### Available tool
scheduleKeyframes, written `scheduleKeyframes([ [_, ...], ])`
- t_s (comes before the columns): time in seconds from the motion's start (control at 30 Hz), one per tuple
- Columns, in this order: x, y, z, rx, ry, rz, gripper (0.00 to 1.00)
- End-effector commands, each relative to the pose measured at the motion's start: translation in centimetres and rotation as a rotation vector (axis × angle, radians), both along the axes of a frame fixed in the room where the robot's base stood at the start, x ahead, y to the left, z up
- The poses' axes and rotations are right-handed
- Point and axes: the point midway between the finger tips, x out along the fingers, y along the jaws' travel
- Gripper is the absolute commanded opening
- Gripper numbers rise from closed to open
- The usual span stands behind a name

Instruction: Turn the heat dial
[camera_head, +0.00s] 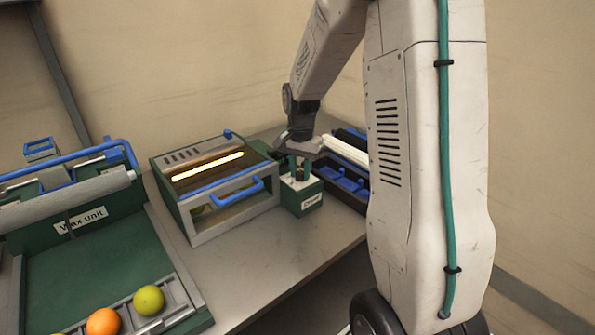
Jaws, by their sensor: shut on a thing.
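A small green control box (290,200) with a pale top and a small label stands on the grey bench, right of the heater unit. The heat dial (301,174) is a small dark knob on top of this box. My gripper (301,168) points down over the box, and its fingers are shut on the dial. The fingers hide much of the dial, so I cannot read its setting.
The heater unit (235,205) has a blue handle (238,190) and a glowing bar inside. A dark tray with blue compartments (345,183) lies behind my arm. The green wax unit (95,265) at left holds an orange (103,321) and a yellow-green fruit (148,300). The bench front (255,270) is clear.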

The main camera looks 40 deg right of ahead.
Motion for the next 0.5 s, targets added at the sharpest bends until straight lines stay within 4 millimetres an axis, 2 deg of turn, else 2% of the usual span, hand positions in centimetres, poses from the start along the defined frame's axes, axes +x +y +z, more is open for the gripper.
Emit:
scheduleKeyframes([
  [0.2, -0.29, 0.04, -0.26, 0.002, 0.009, -0.114, 0.03],
  [0.5, -0.29, 0.04, -0.26, 0.002, 0.009, -0.184, 0.03],
])
